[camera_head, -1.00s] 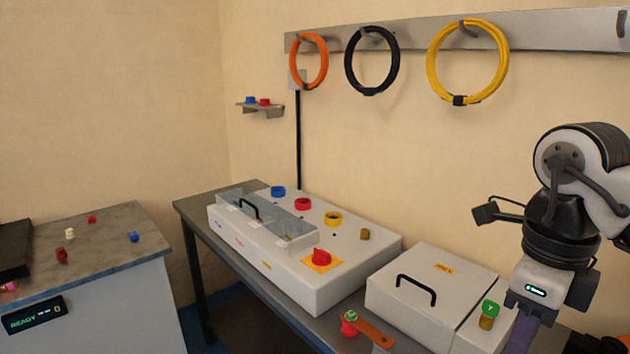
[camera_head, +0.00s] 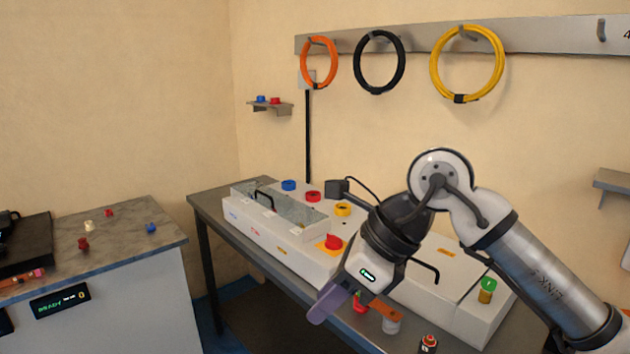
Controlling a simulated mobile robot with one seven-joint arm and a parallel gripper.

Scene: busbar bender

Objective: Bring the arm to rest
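My arm reaches in from the lower right in the head view, raised in front of the grey workbench (camera_head: 207,196). My gripper (camera_head: 325,306) points down and left, in front of the bench's front edge. One purple-grey finger shows clearly; the other is not distinguishable, so I cannot tell whether it is open or shut. I see no object held in it. The arm hides part of the white box (camera_head: 447,308) with a black handle and part of the white bending machine (camera_head: 290,262).
A red knob (camera_head: 334,243) sits on the machine. An orange lever (camera_head: 384,310) and a small battery-like cylinder (camera_head: 428,344) are close below my gripper. A marble-topped cabinet (camera_head: 120,235) stands left, with free floor between. Orange (camera_head: 304,62), black and yellow coils hang behind.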

